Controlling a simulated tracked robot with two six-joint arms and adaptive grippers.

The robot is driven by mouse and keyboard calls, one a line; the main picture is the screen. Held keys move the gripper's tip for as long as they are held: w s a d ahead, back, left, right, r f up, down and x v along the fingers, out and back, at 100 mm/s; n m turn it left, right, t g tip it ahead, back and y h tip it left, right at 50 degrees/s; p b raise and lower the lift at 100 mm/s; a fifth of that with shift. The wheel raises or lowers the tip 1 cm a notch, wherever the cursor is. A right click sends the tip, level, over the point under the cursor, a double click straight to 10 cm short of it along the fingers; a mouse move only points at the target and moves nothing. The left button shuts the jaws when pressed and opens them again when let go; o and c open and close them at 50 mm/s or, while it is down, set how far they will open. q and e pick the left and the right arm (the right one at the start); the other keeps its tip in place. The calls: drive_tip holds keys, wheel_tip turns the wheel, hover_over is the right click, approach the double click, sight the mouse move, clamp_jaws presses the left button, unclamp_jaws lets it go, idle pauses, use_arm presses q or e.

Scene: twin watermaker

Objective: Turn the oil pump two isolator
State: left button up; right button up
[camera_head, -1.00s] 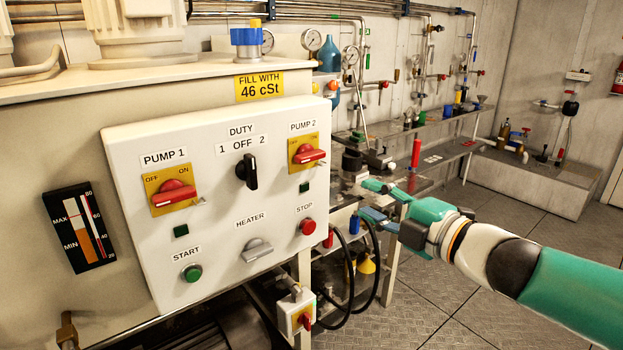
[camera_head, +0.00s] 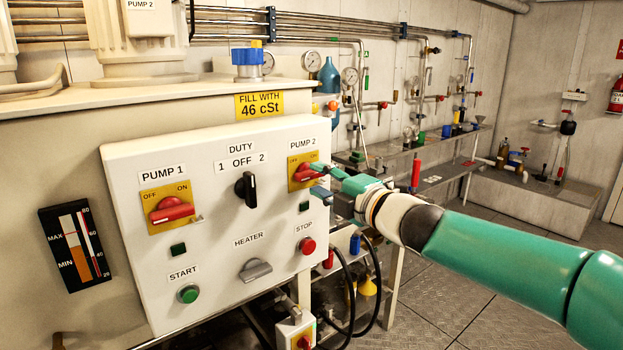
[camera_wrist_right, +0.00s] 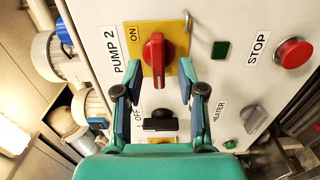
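The pump 2 isolator is a red rotary handle (camera_head: 307,172) on a yellow plate at the upper right of the white control panel (camera_head: 225,262). Its handle lies about level in the head view. In the right wrist view the red handle (camera_wrist_right: 152,58) stands upright in the picture, near an ON label. My right gripper (camera_head: 319,181) is at the panel's right edge, just right of the isolator. In the wrist view its two fingers (camera_wrist_right: 160,76) are apart, with the handle between and ahead of their tips. I see no clear contact. My left gripper is not in view.
The panel also carries the pump 1 isolator (camera_head: 170,209), black duty switch (camera_head: 246,189), grey heater knob (camera_head: 256,270), green start button (camera_head: 189,293) and red stop button (camera_head: 308,246). A metal hasp (camera_wrist_right: 187,30) sits beside the pump 2 handle. Benches with valves stand behind right.

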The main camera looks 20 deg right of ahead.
drive_tip(key=shift+x, duration=1.05)
